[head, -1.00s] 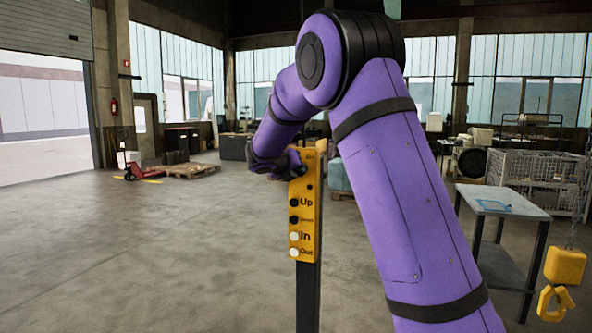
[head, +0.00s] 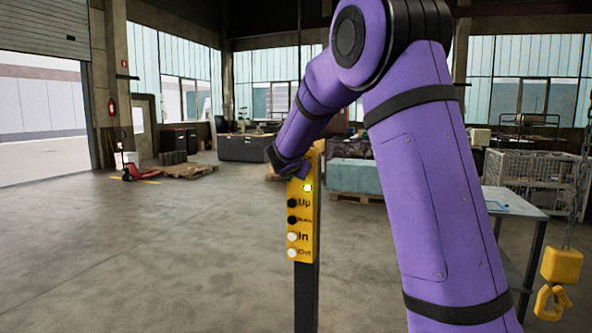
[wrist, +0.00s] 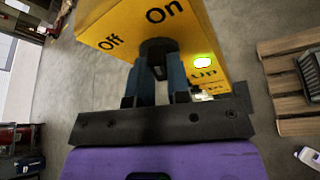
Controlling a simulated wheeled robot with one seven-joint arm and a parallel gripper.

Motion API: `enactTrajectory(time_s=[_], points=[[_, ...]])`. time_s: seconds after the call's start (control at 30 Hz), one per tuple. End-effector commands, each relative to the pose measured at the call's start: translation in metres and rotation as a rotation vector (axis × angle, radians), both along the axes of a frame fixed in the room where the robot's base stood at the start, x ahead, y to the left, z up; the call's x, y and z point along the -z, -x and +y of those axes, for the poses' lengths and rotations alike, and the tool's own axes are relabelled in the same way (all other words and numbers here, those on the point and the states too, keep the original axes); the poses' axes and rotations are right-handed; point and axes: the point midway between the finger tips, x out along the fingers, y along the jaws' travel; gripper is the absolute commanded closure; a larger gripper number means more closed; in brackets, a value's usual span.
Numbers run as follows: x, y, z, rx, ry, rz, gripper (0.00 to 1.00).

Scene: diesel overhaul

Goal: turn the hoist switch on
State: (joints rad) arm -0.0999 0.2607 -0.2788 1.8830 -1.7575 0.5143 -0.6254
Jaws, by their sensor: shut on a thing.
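The yellow hoist control box (head: 303,222) stands on a dark post, with Up, In and Out labels beside black and white buttons. In the wrist view its top face (wrist: 105,22) carries the words Off and On. The black switch knob (wrist: 158,46) sits by these words, and my gripper (wrist: 158,72) is shut on it with a blue finger on each side. Which word the knob points at is hard to tell. In the head view my wrist hides the knob.
A yellow hoist hook block (head: 562,266) hangs on a chain at the right. A grey table (head: 512,203) and wire cages (head: 535,172) stand behind my arm. A red pallet jack (head: 130,172) and a pallet are at the back left. The floor at left is clear.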

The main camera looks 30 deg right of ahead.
Motion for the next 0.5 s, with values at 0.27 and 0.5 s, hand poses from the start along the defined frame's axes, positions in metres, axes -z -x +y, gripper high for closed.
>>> enactTrajectory(time_s=[0.27,0.5], points=[[0.0022,0.0018,-0.0024,0.002,-0.122,-0.155,1.0],[0.0028,0.0023,-0.0022,0.002,-0.194,-0.247,1.0]])
